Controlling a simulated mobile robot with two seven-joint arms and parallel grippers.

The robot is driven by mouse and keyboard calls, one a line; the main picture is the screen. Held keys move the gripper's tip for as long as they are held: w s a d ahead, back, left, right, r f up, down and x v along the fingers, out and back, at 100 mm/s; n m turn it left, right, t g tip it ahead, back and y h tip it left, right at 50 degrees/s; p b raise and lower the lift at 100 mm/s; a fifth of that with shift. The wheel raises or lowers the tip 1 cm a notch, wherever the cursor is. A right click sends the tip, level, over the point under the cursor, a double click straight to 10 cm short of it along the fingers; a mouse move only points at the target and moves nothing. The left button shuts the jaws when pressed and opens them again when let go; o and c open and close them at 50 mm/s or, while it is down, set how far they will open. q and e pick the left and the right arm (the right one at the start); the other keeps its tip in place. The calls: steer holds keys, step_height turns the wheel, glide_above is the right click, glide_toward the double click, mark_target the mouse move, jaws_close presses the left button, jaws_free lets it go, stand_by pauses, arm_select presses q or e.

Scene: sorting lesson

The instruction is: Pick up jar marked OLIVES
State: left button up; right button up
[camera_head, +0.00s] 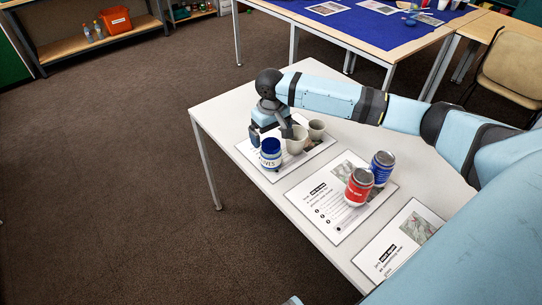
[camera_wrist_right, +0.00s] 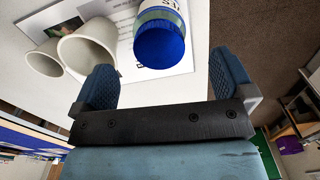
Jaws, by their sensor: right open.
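The jar marked OLIVES (camera_head: 270,158) stands upright on a printed sheet at the table's far left corner. It has a blue lid and a white label, of which the end of the word shows. In the right wrist view the jar (camera_wrist_right: 160,42) shows lid towards me, beyond the gap between the fingers. My right gripper (camera_head: 269,134) is open and empty, just behind the jar in the head view. No contact with the jar shows. My left gripper is not in view.
Two pale cups (camera_head: 296,141) (camera_head: 316,130) stand close to the right of the jar. A red can (camera_head: 358,187) and a blue can (camera_head: 382,168) stand on the middle sheet (camera_head: 318,209). The nearest sheet (camera_head: 385,255) is bare. The table edge (camera_head: 236,190) is close to the jar.

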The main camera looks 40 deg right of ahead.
mark_target(271, 152)
step_height(271, 152, down, 8)
steer(key=shift+d+f+b, duration=0.1)
steer(key=shift+b, duration=0.55)
steer(key=c, duration=1.1)
